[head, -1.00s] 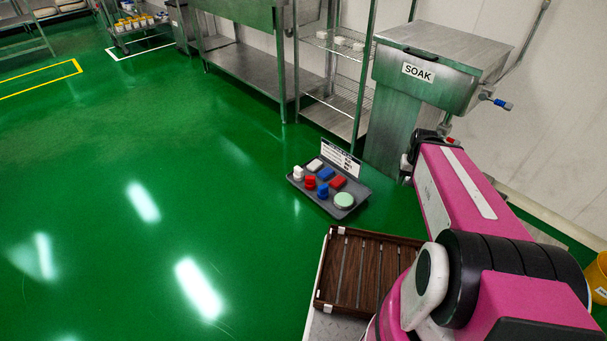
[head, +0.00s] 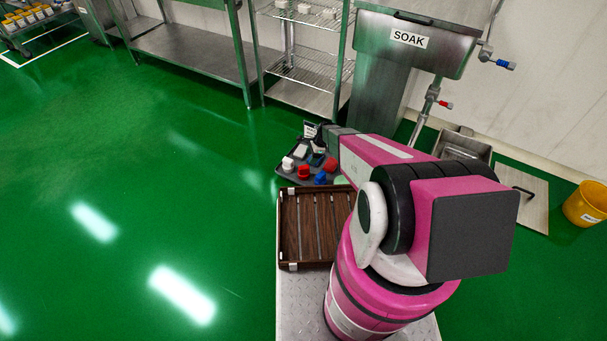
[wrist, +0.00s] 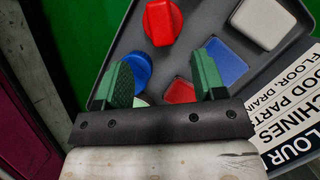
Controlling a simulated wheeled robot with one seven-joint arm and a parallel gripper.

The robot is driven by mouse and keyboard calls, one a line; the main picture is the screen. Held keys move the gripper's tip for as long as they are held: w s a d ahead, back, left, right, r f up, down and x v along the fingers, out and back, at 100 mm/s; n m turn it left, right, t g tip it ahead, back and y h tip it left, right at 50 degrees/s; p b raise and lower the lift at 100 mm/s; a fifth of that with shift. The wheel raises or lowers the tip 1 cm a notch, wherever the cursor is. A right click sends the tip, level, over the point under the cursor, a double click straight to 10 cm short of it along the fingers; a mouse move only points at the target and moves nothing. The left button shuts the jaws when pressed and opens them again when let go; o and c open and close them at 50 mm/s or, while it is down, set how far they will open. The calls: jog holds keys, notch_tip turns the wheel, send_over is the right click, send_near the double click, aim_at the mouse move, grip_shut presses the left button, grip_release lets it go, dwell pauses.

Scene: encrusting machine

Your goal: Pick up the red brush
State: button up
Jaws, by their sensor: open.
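A grey tray (head: 283,175) on the floor holds small cleaning pieces. In the wrist view a red knob-shaped piece (wrist: 162,22) lies beyond my fingertips; it also shows in the head view (head: 303,172). A flat red block (wrist: 180,92) sits between my fingers, partly hidden by the gripper body. I cannot tell which red piece is the brush. My gripper (wrist: 154,78) is open and empty above the tray, its green fingers apart. A blue knob-shaped piece (wrist: 137,68) is close to the left finger and a blue block (wrist: 228,62) beside the right one.
A white block (wrist: 262,22) and a pale green piece (wrist: 141,101) share the tray. A printed sign (wrist: 290,115) stands at its edge. A brown slatted crate (head: 290,225) is nearby. The SOAK sink (head: 410,40) and wire shelves (head: 305,70) are behind. Floor at left is clear.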

aim_at(305, 167)
jog(key=x, duration=1)
jog(key=shift+w, duration=0.1)
jog(key=shift+r, duration=0.1)
jog(key=c, duration=1.1)
